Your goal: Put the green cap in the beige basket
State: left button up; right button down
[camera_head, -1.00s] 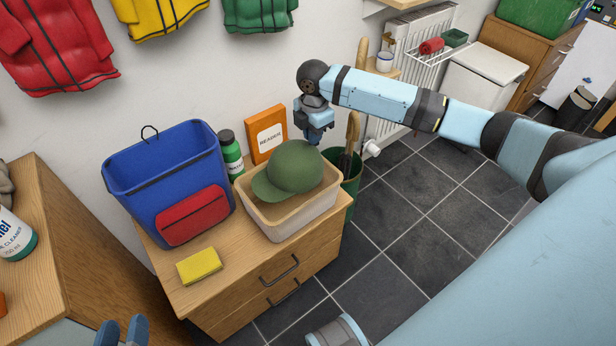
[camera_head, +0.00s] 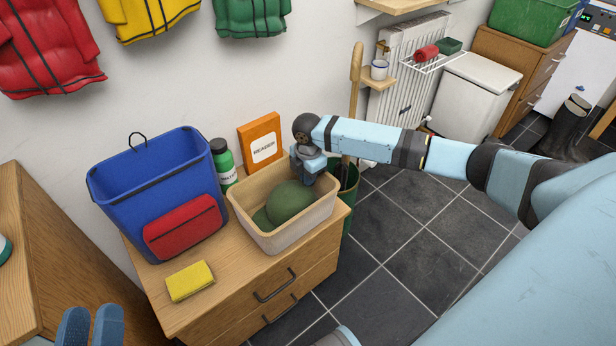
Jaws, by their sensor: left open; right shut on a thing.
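The green cap (camera_head: 291,201) is down inside the beige basket (camera_head: 283,239), below the level of its rim, with its brim toward the left. The basket stands on the wooden drawer unit. My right gripper (camera_head: 309,178) reaches in from the right over the basket's far right part and is shut on the back edge of the cap; its fingertips are partly hidden behind the crown. My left gripper (camera_head: 89,328) is at the bottom left edge, open and empty, away from the basket, and only its fingertips show.
A blue bag (camera_head: 155,190) with a red pocket stands left of the basket, and a yellow sponge (camera_head: 190,281) lies in front. A green bottle (camera_head: 222,163) and an orange reader box (camera_head: 261,142) are behind. A green bin (camera_head: 348,190) stands to the right.

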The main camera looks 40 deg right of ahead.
jog(key=c, duration=1.3)
grip_release()
jog(key=shift+o, duration=0.2)
